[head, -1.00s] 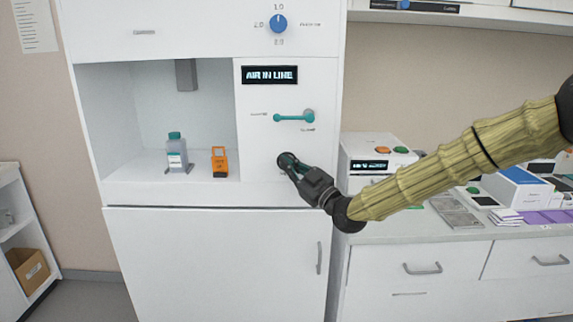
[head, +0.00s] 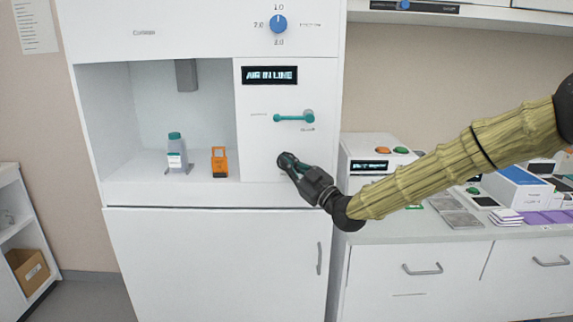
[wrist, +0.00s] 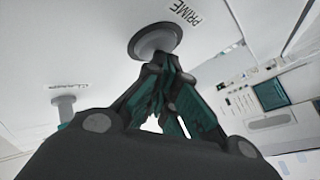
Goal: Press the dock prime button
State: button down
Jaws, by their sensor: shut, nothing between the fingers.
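The dock (head: 287,142) is a tall white cabinet with a control panel. Its display (head: 270,75) reads "AIR IN LINE". In the head view the gripper hides most of the button.
A teal lever (head: 293,118) sits above my gripper and a blue dial (head: 278,24) higher up. A cluttered counter (head: 400,232) lies to the right.

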jog(key=shift+s, duration=0.9)
jog(key=s+b, duration=0.1)
jog(key=s, duration=0.4)
dwell(0.4)
dwell(1.7)
